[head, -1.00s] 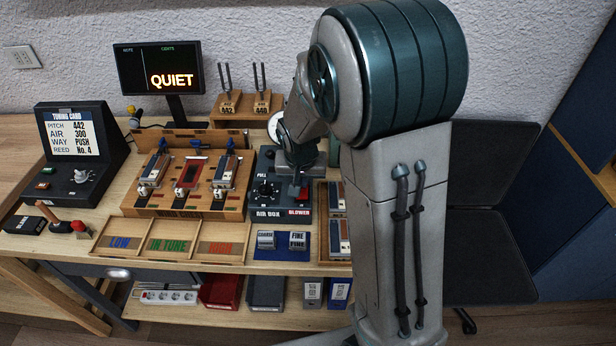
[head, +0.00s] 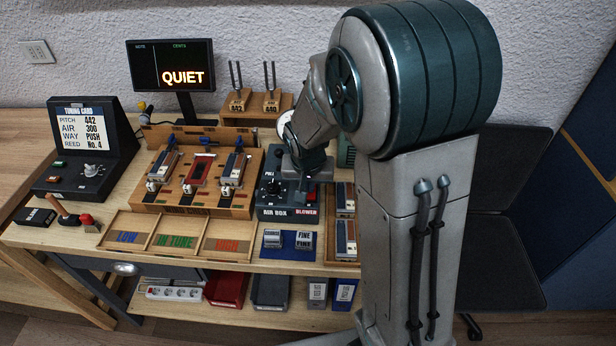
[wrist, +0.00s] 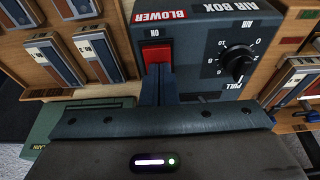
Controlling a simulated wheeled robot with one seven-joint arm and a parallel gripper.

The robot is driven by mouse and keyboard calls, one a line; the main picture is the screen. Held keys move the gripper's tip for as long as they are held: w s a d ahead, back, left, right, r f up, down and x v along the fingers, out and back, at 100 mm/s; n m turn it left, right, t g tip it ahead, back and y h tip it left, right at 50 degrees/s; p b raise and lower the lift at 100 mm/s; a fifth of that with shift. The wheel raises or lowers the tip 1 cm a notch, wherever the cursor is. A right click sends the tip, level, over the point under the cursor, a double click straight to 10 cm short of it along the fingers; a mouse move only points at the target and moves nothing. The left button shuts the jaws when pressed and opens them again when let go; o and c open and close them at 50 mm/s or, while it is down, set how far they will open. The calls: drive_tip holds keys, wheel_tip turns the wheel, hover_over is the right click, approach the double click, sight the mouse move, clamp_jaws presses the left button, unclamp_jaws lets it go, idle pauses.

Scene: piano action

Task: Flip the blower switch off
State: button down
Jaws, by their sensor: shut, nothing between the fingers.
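The air box (head: 272,212) stands on the bench with a dial and a BLOWER label (head: 307,212). In the wrist view the red blower switch (wrist: 157,48) sits on the air box panel (wrist: 200,50), beside the word ON, which appears upside down. My gripper (wrist: 158,72) is shut and empty, its fingertips right at the switch's near edge. I cannot tell whether they touch it. In the head view my gripper (head: 304,194) is low over the right part of the air box and largely hides the switch.
The air dial (wrist: 238,64) is beside the switch. A wind chest (head: 190,205) with several reeds stands left of the air box, and a reed tray (head: 328,250) to its right. A screen (head: 170,66) reads QUIET. Sorting trays (head: 175,254) lie in front.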

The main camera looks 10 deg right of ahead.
drive_tip(key=p+v, duration=0.1)
drive_tip(key=v, duration=1.2)
drive_tip(key=shift+r, duration=0.45)
drive_tip(key=w+b, duration=0.1)
drive_tip(key=b, duration=0.3)
drive_tip(key=shift+w+d+r+b, duration=0.15)
drive_tip(key=shift+d+b, duration=0.05)
drive_tip(key=shift+b, duration=0.15)
